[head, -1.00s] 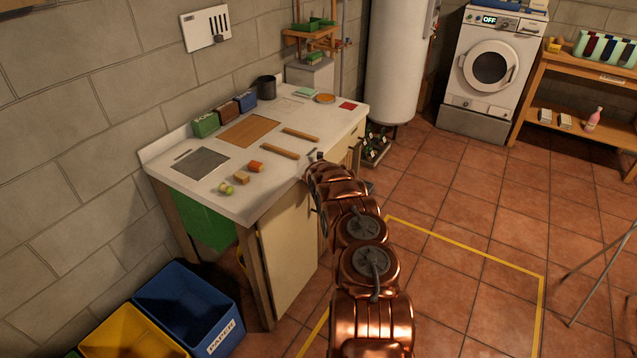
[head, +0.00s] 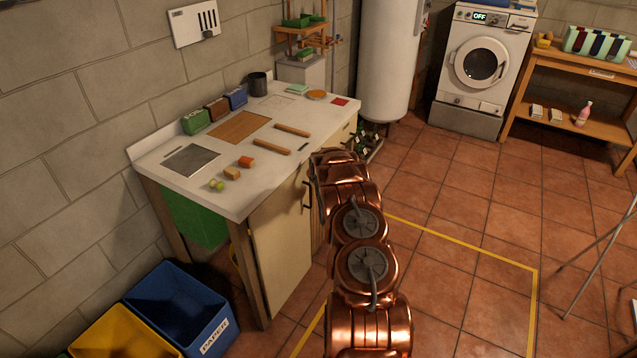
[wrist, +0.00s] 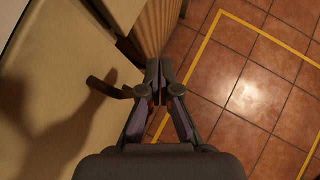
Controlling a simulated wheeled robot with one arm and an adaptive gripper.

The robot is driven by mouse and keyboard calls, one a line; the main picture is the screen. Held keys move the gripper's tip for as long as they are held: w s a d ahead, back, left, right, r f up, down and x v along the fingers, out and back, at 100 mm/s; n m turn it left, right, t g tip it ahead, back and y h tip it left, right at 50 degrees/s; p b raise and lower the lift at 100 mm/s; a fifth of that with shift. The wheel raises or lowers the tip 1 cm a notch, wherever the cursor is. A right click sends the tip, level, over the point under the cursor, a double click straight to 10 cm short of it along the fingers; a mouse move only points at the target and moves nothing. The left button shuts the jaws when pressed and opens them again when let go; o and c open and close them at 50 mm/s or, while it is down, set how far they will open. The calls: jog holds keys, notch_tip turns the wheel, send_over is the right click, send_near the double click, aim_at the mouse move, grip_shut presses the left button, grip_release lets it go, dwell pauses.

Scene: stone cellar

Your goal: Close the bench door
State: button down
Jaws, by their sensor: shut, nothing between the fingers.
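The bench door (head: 283,245) is a cream panel on the front of the white-topped bench (head: 215,200). It lies roughly in line with the bench front; I cannot tell whether a small gap is left. Its dark bar handle (head: 306,196) is near its right edge, just left of my arm. In the wrist view the door (wrist: 55,100) fills the left side and its handle (wrist: 108,88) juts towards my fingers. My gripper (wrist: 160,70) is shut and empty, right of the handle. In the head view my copper arm hides it.
Slatted wood (wrist: 158,25) stands beyond my fingertips. Blocks, wooden bars and small boxes lie on the bench top. Blue (head: 180,305) and yellow (head: 120,335) bins stand left of the bench. The tiled floor (head: 450,230) to the right is largely open, with a metal stand (head: 600,245) at the far right.

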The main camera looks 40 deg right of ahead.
jog(key=s+d+r, duration=0.1)
jog(key=s+r, duration=0.4)
jog(key=shift+s+d+r, duration=0.25)
jog(key=shift+d+r, duration=0.15)
